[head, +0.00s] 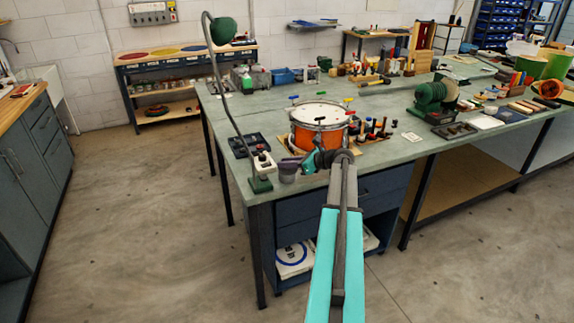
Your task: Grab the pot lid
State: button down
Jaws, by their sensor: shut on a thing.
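A small grey pot (287,177) stands near the front edge of the green bench, between the lamp base and the orange drum. My gripper (293,163) reaches in from the right, with its fingertips at the top of the pot. It is shut on the pot lid, which is small and largely hidden by the fingers. I cannot tell whether the lid still touches the pot's rim.
An orange drum (319,126) with a white head stands right behind my wrist. Dark-handled tools (373,130) stand to the right of the drum.

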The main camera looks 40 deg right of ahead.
jog(key=shift+r, duration=0.45)
notch_tip(320, 180, up, 2)
jog(key=shift+b, duration=0.4)
jog(key=s+d+r+b, duration=0.1)
jog(key=s+d, duration=0.3)
jog(key=s, duration=0.3)
jog(key=s+d+b, duration=0.1)
jog(key=s+d, duration=0.3)
jog(key=s, duration=0.2)
jog(key=shift+s+r+b, duration=0.4)
